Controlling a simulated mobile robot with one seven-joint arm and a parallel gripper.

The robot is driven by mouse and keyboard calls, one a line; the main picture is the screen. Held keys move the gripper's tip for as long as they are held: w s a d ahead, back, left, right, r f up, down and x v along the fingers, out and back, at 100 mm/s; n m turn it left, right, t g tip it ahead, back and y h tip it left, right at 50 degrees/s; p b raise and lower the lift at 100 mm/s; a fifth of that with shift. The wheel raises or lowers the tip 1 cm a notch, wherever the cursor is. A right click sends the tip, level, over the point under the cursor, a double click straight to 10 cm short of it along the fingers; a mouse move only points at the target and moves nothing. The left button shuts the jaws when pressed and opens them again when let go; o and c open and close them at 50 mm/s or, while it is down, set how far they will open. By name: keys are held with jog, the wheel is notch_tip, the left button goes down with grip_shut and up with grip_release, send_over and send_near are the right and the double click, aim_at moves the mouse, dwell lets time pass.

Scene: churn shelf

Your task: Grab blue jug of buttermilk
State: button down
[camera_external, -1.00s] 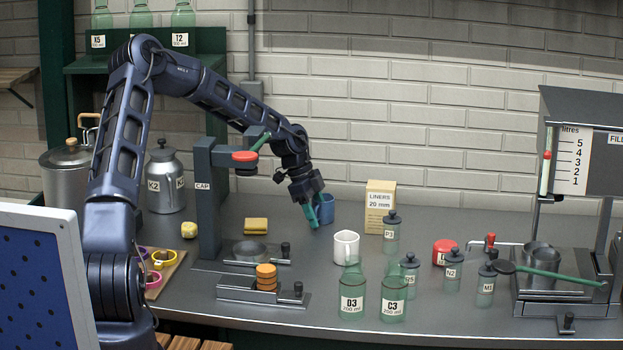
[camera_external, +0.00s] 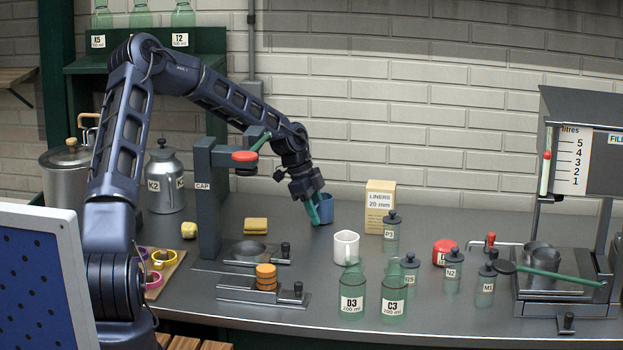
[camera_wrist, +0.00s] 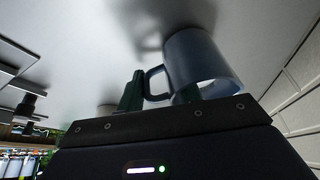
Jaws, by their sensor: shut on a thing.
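The blue jug (camera_external: 326,209) stands on the grey counter near the back wall, left of the box of liners. My gripper (camera_external: 318,212) reaches down to it from above left, with its green fingers at the jug's near left side. In the wrist view the jug (camera_wrist: 203,62) is upside down in the picture, with its handle (camera_wrist: 154,84) toward the left. One green finger (camera_wrist: 132,92) shows left of the handle; the other is largely hidden behind the jug's rim. The jug's contents are not visible.
A white mug (camera_external: 346,247) stands in front of the jug. The liners box (camera_external: 379,207) is to the right, with the P1 bottle (camera_external: 391,232) before it. The capping press (camera_external: 208,200) rises to the left. Several glass bottles stand front right.

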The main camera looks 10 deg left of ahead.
aim_at(317, 204)
notch_tip(317, 204, up, 19)
jog(key=shift+r, duration=0.2)
dwell(1.2)
jog(key=shift+r, duration=0.1)
dwell(2.9)
